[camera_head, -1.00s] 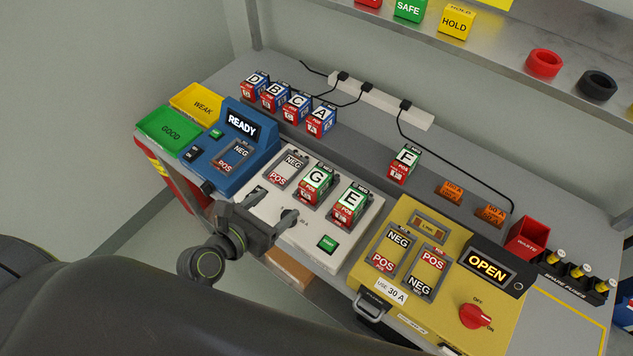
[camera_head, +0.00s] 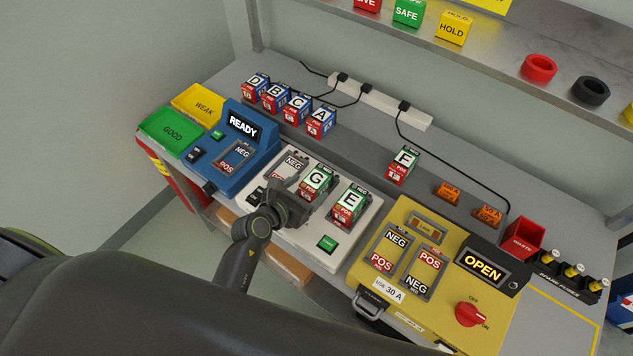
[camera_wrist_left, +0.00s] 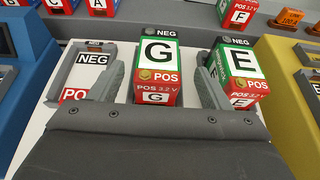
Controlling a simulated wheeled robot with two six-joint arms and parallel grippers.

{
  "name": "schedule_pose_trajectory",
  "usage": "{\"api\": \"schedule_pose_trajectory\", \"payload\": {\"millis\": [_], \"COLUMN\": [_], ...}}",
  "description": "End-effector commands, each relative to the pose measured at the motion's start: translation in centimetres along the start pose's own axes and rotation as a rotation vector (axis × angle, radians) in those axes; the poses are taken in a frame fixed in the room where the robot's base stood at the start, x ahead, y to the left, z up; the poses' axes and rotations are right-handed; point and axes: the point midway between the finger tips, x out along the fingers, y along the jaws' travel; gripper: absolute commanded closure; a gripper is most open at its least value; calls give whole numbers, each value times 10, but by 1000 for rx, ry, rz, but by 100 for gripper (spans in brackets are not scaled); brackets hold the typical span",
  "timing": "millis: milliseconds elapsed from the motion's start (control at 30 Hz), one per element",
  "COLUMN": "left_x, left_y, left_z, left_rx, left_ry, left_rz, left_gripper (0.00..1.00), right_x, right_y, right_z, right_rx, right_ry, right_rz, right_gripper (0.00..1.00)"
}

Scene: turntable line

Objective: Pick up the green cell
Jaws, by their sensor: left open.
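A green-and-red cell marked G (camera_head: 317,180) stands in the middle bay of the white charger (camera_head: 350,240). A similar cell E (camera_head: 350,202) stands in the bay to its right, and a third, F (camera_head: 404,164), stands alone on the bench further back. My left gripper (camera_head: 292,198) is open at the near side of cell G. In the left wrist view its two fingers (camera_wrist_left: 160,90) lie on either side of cell G (camera_wrist_left: 158,60), and the right finger is close to cell E (camera_wrist_left: 238,65). I cannot tell whether either finger touches a cell. My right gripper is out of view.
The charger's left bay (camera_wrist_left: 90,62) is empty. A blue tester (camera_head: 245,135) reading READY stands at left with green and yellow trays beside it. Several blue-and-red cells stand behind. A yellow box (camera_head: 400,300) with empty bays is at right.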

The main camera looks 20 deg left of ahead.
Motion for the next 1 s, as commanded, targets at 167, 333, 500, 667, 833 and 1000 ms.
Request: {"api": "schedule_pose_trajectory", "payload": {"millis": [167, 333, 500, 667, 833, 1000], "left_x": [8, 28, 47, 54, 54, 54], "left_y": [1, 2, 3, 3, 3, 3], "left_z": [1, 1, -1, -1, -1, -1], "left_rx": [0, 0, 0, 0, 0, 0], "left_ry": [-1, -1, 0, 0, 0, 0], "left_rz": [0, 0, 0, 1, 2, 1], "left_gripper": [29, 29, 29, 29, 29, 45], "right_x": [-2, -6, -6, -6, -6, -6], "right_y": [0, 0, 0, 0, 0, 0], "right_z": [0, 0, 0, 0, 0, 0], "right_rx": [0, 0, 0, 0, 0, 0], "right_ry": [0, 0, -1, 0, 0, -1], "right_rz": [0, 0, 0, -1, -1, -1], "right_gripper": [64, 64, 64, 64, 64, 64]}}
